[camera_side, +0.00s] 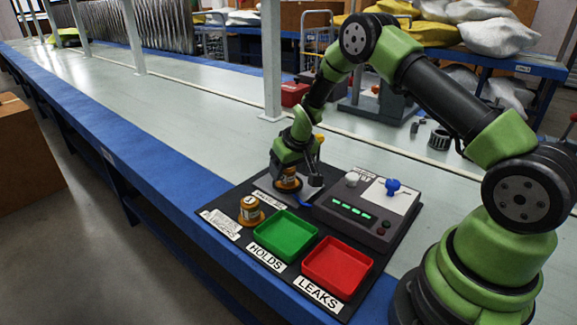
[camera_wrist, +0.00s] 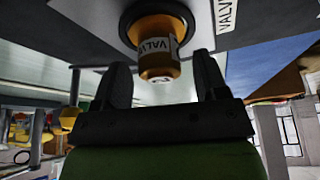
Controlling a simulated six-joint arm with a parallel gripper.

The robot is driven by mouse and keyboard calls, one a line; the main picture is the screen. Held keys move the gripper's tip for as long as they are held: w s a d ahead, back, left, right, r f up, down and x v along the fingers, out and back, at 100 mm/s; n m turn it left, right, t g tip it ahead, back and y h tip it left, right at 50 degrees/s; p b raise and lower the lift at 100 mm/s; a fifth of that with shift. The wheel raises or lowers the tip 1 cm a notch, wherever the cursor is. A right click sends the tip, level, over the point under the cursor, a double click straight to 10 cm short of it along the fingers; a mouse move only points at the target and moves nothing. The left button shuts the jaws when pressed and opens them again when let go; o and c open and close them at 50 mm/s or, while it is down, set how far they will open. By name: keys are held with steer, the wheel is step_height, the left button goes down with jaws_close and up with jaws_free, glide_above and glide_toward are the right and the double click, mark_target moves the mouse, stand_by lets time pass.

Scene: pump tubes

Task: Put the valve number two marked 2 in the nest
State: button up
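The valve (camera_side: 288,181) is a brass-orange cylinder standing at the back left of the black mat. In the wrist view the valve (camera_wrist: 158,52) carries a white label reading "VALV"; a mark on its end looks like a 2 but is small. Its base sits in a dark round holder. My gripper (camera_side: 303,165) is low over it. In the wrist view my gripper (camera_wrist: 160,80) is open, a finger on each side of the valve's line, with gaps showing. A second valve (camera_side: 250,212), marked 1, stands nearer the front. I cannot clearly identify the nest; a grey test unit (camera_side: 345,226) stands at right.
A green tray (camera_side: 286,258) marked HOLDS and a red tray (camera_side: 366,267) marked LEAKS lie at the front. The test unit bears a white knob (camera_side: 352,179), a blue fitting (camera_side: 393,186) and green lights. The bench left of the mat is clear.

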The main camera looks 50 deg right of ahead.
steer(key=s+a+r+t, duration=0.1)
steer(key=s+a+r, duration=0.25)
steer(key=r, duration=0.65)
steer(key=s+a+r, duration=0.2)
steer(key=s+r, duration=0.3)
steer(key=r, duration=0.5)
steer(key=s+a+r+y, duration=0.1)
steer(key=s+a+r, duration=0.1)
steer(key=s, duration=0.4)
steer(key=s+a+r+t+y, duration=0.1)
steer(key=s+a+r, duration=0.1)
steer(key=s, duration=0.4)
steer(key=s+a+r+m+y, duration=0.1)
steer(key=s+a+r, duration=0.1)
steer(key=s+a, duration=0.2)
steer(key=s, duration=0.3)
steer(key=shift+a+r+t, duration=0.25)
steer(key=shift+a+t, duration=0.1)
steer(key=shift+t, duration=0.05)
